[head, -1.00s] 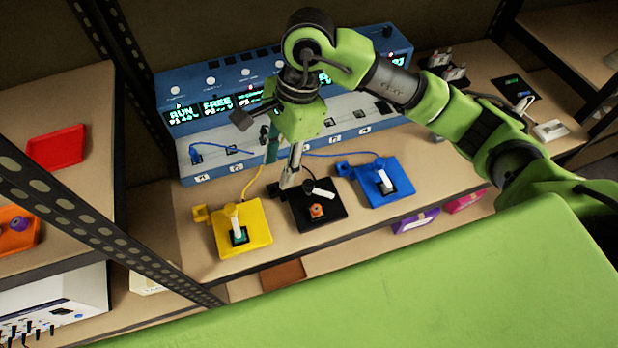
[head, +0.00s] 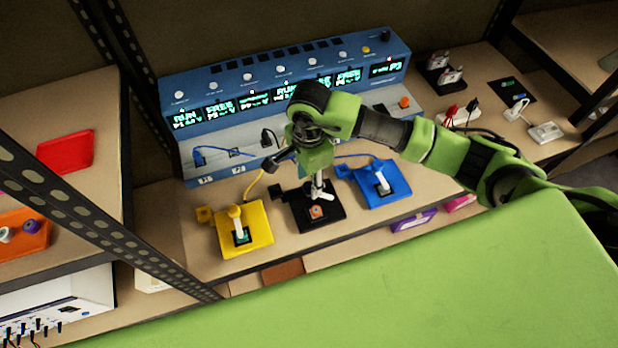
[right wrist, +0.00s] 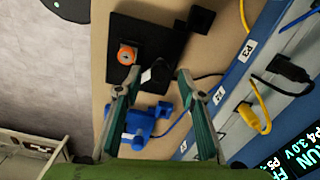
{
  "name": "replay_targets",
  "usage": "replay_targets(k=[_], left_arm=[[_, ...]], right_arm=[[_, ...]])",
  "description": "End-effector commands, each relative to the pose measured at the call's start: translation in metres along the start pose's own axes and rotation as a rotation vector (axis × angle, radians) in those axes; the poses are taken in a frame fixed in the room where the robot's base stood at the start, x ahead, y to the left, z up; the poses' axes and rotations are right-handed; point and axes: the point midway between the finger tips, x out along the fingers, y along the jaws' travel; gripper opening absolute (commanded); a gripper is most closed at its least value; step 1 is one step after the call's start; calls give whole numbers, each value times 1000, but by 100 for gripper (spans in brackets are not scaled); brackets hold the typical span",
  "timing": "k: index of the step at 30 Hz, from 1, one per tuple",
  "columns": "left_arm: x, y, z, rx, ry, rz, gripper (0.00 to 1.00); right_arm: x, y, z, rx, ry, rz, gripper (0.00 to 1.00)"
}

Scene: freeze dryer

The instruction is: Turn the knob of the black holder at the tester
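The black holder (head: 331,222) lies flat on the bench between a yellow holder and a blue holder. It carries an orange part (head: 317,211) and a white knob (head: 322,194). My right gripper (head: 315,182) points down just above its rear part and partly hides it. The right wrist view shows the black holder (right wrist: 176,30), the orange part (right wrist: 127,54) and the white-tipped knob (right wrist: 147,75). There my right gripper (right wrist: 159,76) is open, and the knob appears between its fingertips, closer to the left one. Contact cannot be told. The blue tester (head: 225,84) stands behind. My left gripper is not in view.
The yellow holder (head: 258,239) and blue holder (head: 392,191) flank the black one closely. Cables run back to the tester, including a yellow one (right wrist: 244,15). A shelf post (head: 110,215) stands at the left. Plugs and adapters (head: 545,132) lie at the right.

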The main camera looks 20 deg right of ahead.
Motion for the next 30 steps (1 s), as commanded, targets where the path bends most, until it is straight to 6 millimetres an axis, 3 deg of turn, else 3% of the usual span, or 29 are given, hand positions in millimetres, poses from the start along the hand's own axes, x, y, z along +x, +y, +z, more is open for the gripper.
replay_targets(k=[5,13,18,30], left_arm=[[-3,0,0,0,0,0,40],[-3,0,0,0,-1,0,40],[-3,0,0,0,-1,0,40],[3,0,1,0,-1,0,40]], right_arm=[[12,0,0,-1,0,0,36],[13,0,0,-1,0,-1,36],[13,0,0,-1,0,-1,0],[14,-1,0,47,1,-2,0]])
